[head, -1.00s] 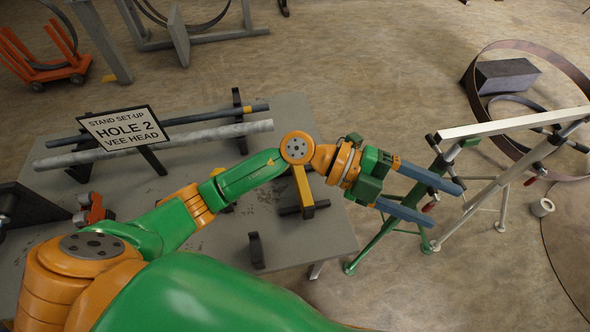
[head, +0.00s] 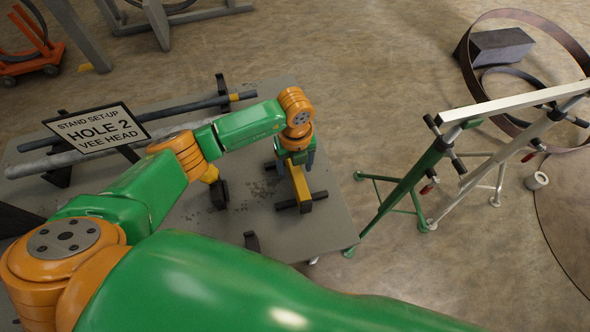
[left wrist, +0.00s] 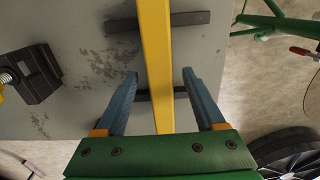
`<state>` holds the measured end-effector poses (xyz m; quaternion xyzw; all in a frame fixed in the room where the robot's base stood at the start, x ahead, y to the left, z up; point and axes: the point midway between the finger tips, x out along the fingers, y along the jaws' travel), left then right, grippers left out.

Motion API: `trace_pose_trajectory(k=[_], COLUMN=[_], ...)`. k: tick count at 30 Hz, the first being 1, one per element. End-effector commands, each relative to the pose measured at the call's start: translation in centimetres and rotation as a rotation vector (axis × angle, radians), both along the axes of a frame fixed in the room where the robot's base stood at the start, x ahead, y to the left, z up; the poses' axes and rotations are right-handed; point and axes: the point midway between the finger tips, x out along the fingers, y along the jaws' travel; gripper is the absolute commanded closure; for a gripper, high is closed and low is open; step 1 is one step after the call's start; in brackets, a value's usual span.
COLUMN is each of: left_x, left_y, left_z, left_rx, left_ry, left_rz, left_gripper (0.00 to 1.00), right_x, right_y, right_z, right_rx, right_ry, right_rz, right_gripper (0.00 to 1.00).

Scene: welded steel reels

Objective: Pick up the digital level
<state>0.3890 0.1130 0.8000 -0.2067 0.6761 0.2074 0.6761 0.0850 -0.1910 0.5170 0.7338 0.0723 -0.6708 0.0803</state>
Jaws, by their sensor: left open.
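The digital level, a yellow bar (head: 299,182), lies across dark supports on the grey table (head: 335,215). In the left wrist view the yellow bar (left wrist: 156,45) runs up the picture between my two blue fingers. My left gripper (left wrist: 160,74) is open, with a gap on each side of the bar. In the head view my left gripper (head: 297,163) is over the far part of the level, mostly hidden by my wrist. My right gripper is not in view.
A sign (head: 97,130) and long steel bars (head: 190,108) occupy the table's left side. A black bracket (left wrist: 33,77) stands left of the level. Stands with a pale beam (head: 515,103) are beyond the table's right edge.

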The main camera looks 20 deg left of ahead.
Motion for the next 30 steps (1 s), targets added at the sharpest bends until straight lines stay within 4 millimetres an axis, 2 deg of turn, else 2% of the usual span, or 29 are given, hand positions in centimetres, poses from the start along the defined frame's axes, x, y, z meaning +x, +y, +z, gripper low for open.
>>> trace_pose_trajectory(k=[1, 8, 19, 22, 26, 30], left_x=[0.0, 0.0, 0.0, 0.1, 0.2, 0.8], left_y=[0.0, 0.0, 0.0, 0.0, 0.0, 3.0], left_z=[0.0, 0.0, 0.1, 0.7, 2.8, 6.4], left_rx=[0.0, -0.001, -0.002, -0.002, -0.004, 0.001], left_ry=[0.0, -0.001, -0.001, -0.003, -0.007, -0.008], left_rz=[0.0, 0.0, 0.0, 0.0, -0.001, 0.005], left_gripper=[0.37, 0.99, 1.0, 1.0, 1.0, 1.0], right_x=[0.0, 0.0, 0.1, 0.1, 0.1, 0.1], right_y=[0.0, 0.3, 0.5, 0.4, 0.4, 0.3], right_z=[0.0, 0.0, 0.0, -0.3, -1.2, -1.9], right_rx=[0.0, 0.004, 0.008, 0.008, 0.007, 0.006], right_ry=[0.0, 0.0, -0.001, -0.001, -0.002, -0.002], right_rz=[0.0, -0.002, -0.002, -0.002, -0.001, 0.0], right_gripper=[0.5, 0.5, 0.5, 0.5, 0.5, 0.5])
